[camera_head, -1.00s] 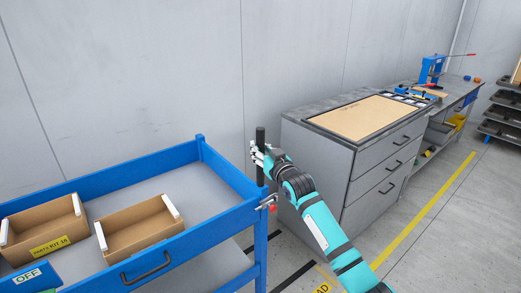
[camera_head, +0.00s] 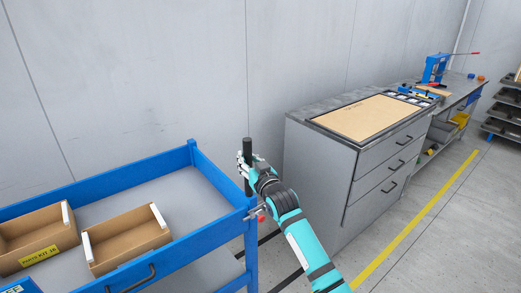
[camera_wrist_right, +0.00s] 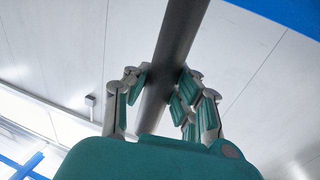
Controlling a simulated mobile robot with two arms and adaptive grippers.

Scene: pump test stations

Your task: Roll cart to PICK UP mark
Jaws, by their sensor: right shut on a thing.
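The blue cart (camera_head: 215,236) fills the lower left of the head view. A dark upright handle (camera_head: 248,152) stands at its right end. My right gripper (camera_head: 246,168) is shut around this handle. The wrist view shows its fingers (camera_wrist_right: 160,88) on both sides of the dark bar (camera_wrist_right: 177,50). No PICK UP lettering shows in the head view. My left gripper is out of view.
Two open cardboard boxes, one left (camera_head: 38,243) and one right (camera_head: 125,240), sit on the cart. A grey drawer cabinet (camera_head: 318,178) stands to the right, before a workbench with a blue press (camera_head: 434,70). Floor right of the yellow line (camera_head: 420,218) is clear.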

